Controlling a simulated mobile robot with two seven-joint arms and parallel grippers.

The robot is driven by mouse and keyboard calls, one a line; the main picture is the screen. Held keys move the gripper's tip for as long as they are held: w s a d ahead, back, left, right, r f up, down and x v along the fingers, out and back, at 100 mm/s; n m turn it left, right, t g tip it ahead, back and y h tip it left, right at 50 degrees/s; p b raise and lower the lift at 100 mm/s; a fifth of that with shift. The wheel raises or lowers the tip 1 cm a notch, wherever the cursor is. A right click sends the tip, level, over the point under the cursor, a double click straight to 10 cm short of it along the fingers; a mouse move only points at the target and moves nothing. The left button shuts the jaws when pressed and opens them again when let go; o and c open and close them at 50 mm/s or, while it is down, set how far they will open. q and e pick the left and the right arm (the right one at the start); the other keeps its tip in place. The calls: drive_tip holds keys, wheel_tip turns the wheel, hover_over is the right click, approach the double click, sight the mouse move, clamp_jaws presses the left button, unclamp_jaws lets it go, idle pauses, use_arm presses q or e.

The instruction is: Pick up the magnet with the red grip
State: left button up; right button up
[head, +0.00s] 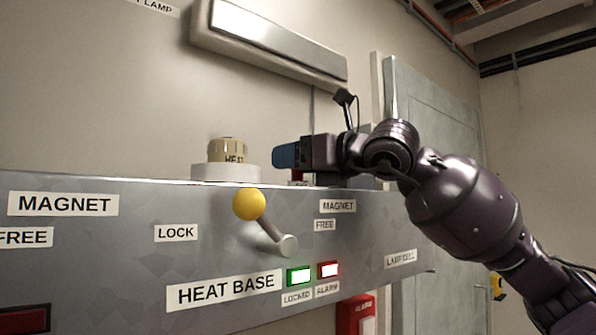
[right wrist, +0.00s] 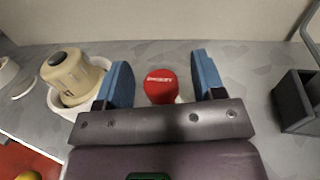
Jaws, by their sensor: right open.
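My right gripper (head: 285,155) is open, with blue finger pads, and comes in from the right above the shelf in the head view. In the right wrist view the red grip lies between the two pads (right wrist: 160,80), with a gap visible on each side. In the head view only a small bit of red (head: 298,175) shows under the gripper. My left gripper is not in view.
A beige cell marked HEAT (head: 228,150) stands in a white round base left of my gripper. A dark open box (right wrist: 297,100) stands on the right in the wrist view. A yellow-knobbed lever (head: 249,204) juts from the panel front. A lamp (head: 260,38) hangs above.

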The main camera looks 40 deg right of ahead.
drive_tip(key=c, duration=1.1)
